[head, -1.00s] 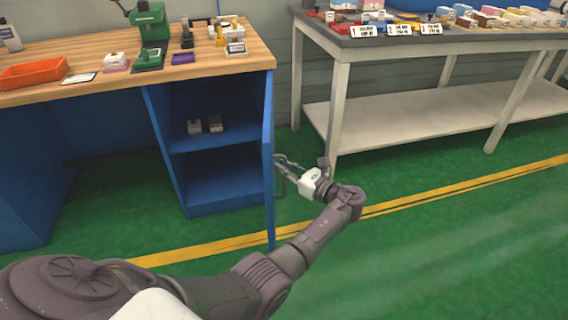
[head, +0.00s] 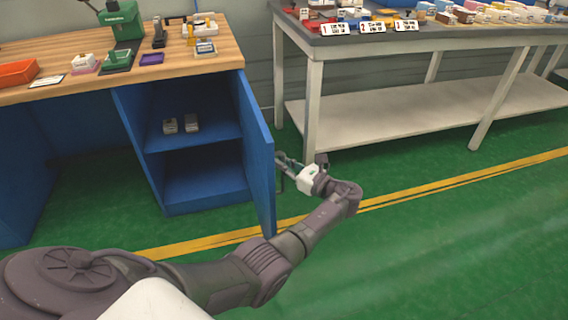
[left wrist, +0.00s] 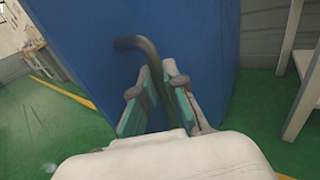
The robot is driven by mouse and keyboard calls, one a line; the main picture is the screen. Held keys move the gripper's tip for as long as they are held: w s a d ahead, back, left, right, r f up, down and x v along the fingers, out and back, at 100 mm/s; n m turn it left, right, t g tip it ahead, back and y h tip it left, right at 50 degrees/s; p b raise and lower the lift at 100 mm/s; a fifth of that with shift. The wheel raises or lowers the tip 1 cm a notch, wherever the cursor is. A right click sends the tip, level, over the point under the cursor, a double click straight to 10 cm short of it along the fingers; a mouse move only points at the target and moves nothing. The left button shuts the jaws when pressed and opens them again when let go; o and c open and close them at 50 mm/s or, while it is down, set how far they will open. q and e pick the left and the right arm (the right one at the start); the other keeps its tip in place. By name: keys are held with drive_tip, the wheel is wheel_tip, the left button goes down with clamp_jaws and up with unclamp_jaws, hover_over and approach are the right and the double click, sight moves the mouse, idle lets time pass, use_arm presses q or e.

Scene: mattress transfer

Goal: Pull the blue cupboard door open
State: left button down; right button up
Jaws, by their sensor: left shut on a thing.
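The blue cupboard door (head: 258,155) stands swung out from the blue cupboard (head: 205,180) under the wooden bench, and the shelves inside show. My left gripper (head: 281,170) is at the outer face of the door, on its right side in the head view. In the left wrist view, the fingers of the left gripper (left wrist: 162,98) are closed around the dark bent handle (left wrist: 138,45) on the blue door (left wrist: 190,45). The handle's lower part is hidden between the fingers and behind the gripper body. My right gripper is not in view.
The wooden bench top (head: 100,78) holds tools and an orange tray (head: 17,73). A grey table (head: 420,115) stands to the right. The green floor (head: 440,240) in front is clear.

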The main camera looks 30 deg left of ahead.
use_arm(q)
drive_tip(key=c, duration=1.2)
unclamp_jaws()
drive_tip(key=shift+a+f, duration=0.1)
drive_tip(key=s+d, duration=0.1)
drive_tip(key=d, duration=1.1)
drive_tip(key=shift+s, duration=0.15)
